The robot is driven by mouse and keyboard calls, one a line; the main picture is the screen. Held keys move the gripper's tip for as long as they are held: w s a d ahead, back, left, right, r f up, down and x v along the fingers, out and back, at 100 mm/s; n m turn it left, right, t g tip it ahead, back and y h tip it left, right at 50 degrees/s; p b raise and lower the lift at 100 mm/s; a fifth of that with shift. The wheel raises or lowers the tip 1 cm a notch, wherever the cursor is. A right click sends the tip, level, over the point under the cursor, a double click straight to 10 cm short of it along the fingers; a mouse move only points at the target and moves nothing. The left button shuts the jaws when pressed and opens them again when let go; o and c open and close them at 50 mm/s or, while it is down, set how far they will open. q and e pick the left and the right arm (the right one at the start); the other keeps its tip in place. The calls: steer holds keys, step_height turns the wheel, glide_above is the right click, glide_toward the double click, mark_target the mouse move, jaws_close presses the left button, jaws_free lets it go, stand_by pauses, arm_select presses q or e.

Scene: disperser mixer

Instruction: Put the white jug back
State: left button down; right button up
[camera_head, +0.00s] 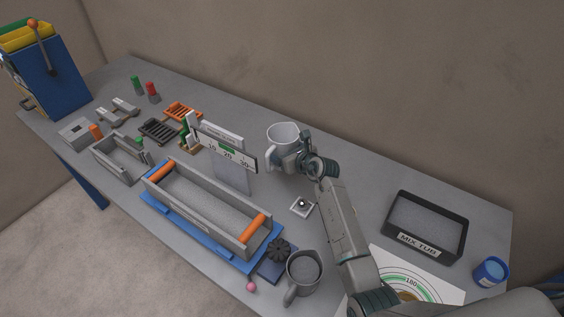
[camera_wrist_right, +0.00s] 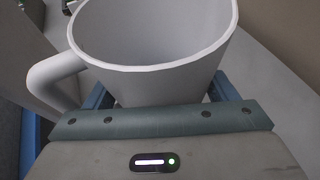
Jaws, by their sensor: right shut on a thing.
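The white jug (camera_head: 283,133) is upright at the back of the grey table, in front of the wall. My right gripper (camera_head: 295,158) is shut on the jug from the front. In the right wrist view the jug (camera_wrist_right: 158,75) fills the top middle, its open rim facing up and its handle on the left, with my right gripper (camera_wrist_right: 160,100) around its body. I cannot tell whether the jug's base touches the table. My left gripper is not in view.
A sign with a scale (camera_head: 228,150) stands just left of the jug. A long grey trough with orange handles (camera_head: 205,218) lies front left. A grey jug (camera_head: 303,272) stands near the front edge. The black mix tub (camera_head: 462,232) is right. Table right of the jug is clear.

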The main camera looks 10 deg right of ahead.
step_height(320, 180, down, 3)
steer(key=shift+r, duration=0.1)
step_height(320, 180, down, 3)
steer(key=shift+w+f, duration=0.1)
steer(key=shift+f, duration=0.1)
steer(key=o, duration=1.2)
steer(key=shift+c, duration=0.2)
steer(key=shift+r, duration=0.25)
steer(key=shift+s+d, duration=0.1)
steer(key=shift+s, duration=0.2)
arm_select(q)
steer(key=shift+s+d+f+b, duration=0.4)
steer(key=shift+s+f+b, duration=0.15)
steer(key=shift+b, duration=0.1)
arm_select(e)
steer(key=v, duration=1.1)
steer(key=shift+s, duration=0.2)
